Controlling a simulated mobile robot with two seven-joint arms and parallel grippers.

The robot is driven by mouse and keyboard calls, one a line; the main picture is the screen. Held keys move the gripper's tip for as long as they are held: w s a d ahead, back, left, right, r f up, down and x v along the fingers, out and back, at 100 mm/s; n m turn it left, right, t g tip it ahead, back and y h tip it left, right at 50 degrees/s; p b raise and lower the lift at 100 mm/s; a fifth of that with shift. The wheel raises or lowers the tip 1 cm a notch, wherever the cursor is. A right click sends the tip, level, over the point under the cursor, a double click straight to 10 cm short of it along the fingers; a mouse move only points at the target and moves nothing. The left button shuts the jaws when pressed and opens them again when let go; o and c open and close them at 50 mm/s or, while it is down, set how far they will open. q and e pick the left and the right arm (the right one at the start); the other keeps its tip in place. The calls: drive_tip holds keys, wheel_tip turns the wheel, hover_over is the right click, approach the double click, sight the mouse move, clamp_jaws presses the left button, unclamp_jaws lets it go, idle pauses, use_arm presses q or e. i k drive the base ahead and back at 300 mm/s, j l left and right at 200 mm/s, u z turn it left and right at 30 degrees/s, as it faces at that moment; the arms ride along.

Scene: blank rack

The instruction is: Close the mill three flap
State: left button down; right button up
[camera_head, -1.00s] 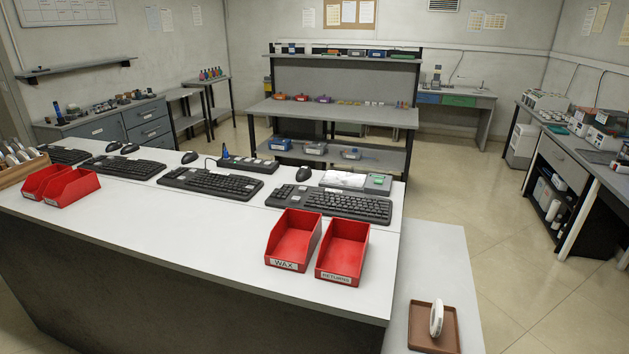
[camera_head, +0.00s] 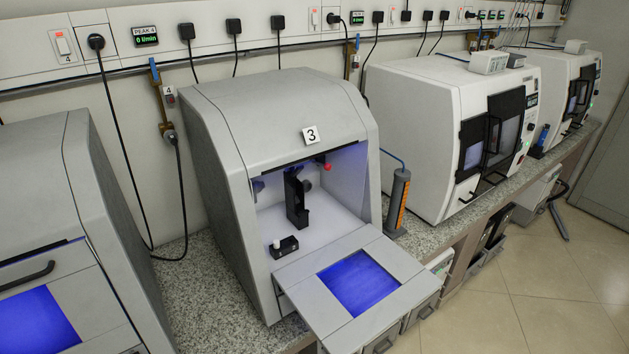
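Mill three is a grey box-shaped machine (camera_head: 225,150) with a sign reading 3 (camera_head: 311,135) on its upper front, in the middle of the head view. Its flap (camera_head: 296,291), a grey panel with a blue window (camera_head: 358,282), is folded down and sticks out forward, roughly level, past the counter edge. The lit chamber (camera_head: 335,200) is open to view. Inside are a black upright part (camera_head: 296,198) and a small black block with a white piece (camera_head: 284,246). Neither of my grippers is in view.
Another grey machine (camera_head: 80,210) with a blue window stands close on the left. A grey cylinder with an orange strip (camera_head: 398,203) stands right of mill three. White machines (camera_head: 430,130) stand further right. Floor (camera_head: 530,290) is clear at lower right.

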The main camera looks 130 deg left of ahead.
sight(351, 282)
drive_tip(key=u, duration=1.25)
